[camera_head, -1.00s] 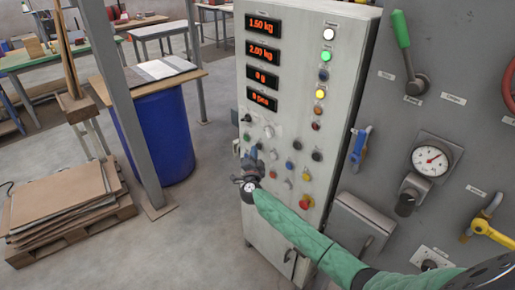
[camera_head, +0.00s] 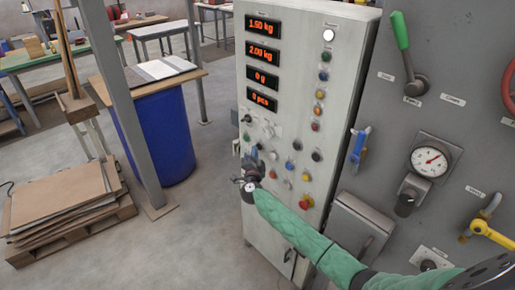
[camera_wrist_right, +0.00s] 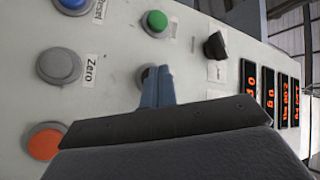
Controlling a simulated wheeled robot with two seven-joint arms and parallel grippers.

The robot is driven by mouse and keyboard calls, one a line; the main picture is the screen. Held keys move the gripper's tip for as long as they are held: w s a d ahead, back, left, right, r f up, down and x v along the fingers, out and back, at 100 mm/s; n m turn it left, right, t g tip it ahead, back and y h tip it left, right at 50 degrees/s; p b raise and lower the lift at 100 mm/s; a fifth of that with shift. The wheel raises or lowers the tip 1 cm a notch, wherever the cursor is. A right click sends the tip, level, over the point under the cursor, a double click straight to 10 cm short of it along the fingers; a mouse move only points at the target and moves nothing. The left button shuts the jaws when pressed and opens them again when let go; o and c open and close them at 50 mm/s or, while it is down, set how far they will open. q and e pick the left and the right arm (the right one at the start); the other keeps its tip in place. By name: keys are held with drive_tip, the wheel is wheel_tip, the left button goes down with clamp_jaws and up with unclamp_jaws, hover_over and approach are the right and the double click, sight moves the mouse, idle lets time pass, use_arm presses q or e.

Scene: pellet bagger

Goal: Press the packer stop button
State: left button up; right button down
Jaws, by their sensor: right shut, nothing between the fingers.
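The pale control panel (camera_head: 285,130) carries several small buttons and knobs. My right gripper (camera_head: 254,154) is at its lower left part, shut and empty. In the right wrist view the closed fingertips (camera_wrist_right: 158,74) are right in front of a round button (camera_wrist_right: 147,76), mostly hidden behind them, with its label covered. They look to be touching or very close to it; I cannot tell which. Around it are a green button (camera_wrist_right: 156,22), a black knob (camera_wrist_right: 215,45), a grey button marked Zero (camera_wrist_right: 59,66) and an orange-red button (camera_wrist_right: 44,142). No packer stop label is readable. My left gripper is not in view.
Red digital displays (camera_head: 263,54) sit at the panel's upper left, and a column of lamps (camera_head: 322,76) at its upper right; only the white top lamp (camera_head: 328,35) looks lit. A red mushroom button (camera_head: 306,201) is low right. A blue drum (camera_head: 160,135) stands to the left.

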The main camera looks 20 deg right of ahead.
drive_tip(key=shift+s+a, duration=0.2)
drive_tip(key=shift+a, duration=0.3)
drive_tip(key=s+a+p, duration=0.2)
drive_tip(key=a, duration=0.3)
drive_tip(key=shift+a, duration=0.35)
idle(1.0)
